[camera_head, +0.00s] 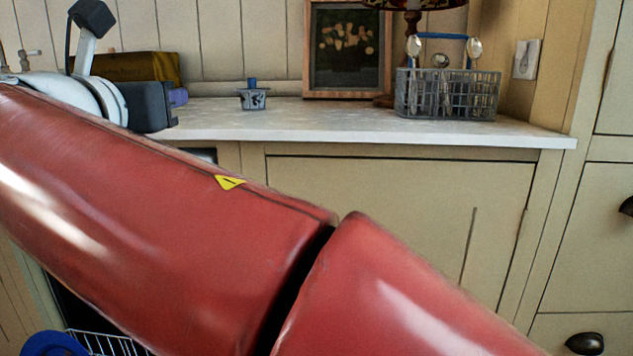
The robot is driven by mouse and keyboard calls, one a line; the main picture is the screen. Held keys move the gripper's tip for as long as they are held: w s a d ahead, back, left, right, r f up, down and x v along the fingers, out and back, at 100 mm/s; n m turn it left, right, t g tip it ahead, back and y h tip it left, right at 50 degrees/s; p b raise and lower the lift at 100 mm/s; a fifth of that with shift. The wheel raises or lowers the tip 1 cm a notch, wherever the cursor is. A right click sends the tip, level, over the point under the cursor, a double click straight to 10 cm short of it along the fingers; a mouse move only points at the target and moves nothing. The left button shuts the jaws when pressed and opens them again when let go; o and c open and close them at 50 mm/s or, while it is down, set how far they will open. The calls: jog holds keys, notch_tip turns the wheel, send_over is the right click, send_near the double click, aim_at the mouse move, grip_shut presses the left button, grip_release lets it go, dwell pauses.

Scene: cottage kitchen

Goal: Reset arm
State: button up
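My red arm crosses the view from the left edge to the lower right, very close to the camera, and hides much of the cabinet front. White and black parts at the upper left look like the far end of my arm, over the left end of the counter (330,122). No gripper fingers can be made out there, so I cannot see whether my gripper is open or shut, or whether it holds anything.
On the counter stand a wire basket (446,95) with spoons (474,50), a framed picture (346,48), a small patterned pot (252,98) and a lamp (415,8). A white wire rack (105,343) and a blue round item (55,344) show lower left. The counter's middle is clear.

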jog(key=w+d+f+m+g+h+p, duration=0.1)
jog(key=d+f+m+g, duration=0.3)
jog(key=d, duration=0.5)
jog(key=d+f+m+g+p, duration=0.1)
jog(key=d+f+m+p, duration=0.1)
jog(key=d+f+m, duration=0.5)
jog(key=w+d+f+m+g+h+p, duration=0.1)
jog(key=d+f+m+g, duration=0.25)
jog(key=d, duration=0.65)
jog(key=s+d+f+m+g+y+p, duration=0.1)
jog(key=s+d+f+m, duration=0.3)
jog(key=s+f+m, duration=0.4)
jog(key=s+d+f+m+g+y+p, duration=0.2)
jog(key=s+d+f+m, duration=0.3)
jog(key=s+f+m, duration=0.3)
jog(key=m+g+p, duration=0.1)
jog(key=m, duration=0.3)
jog(key=shift+m, duration=0.35)
jog(key=shift+s+d, duration=0.1)
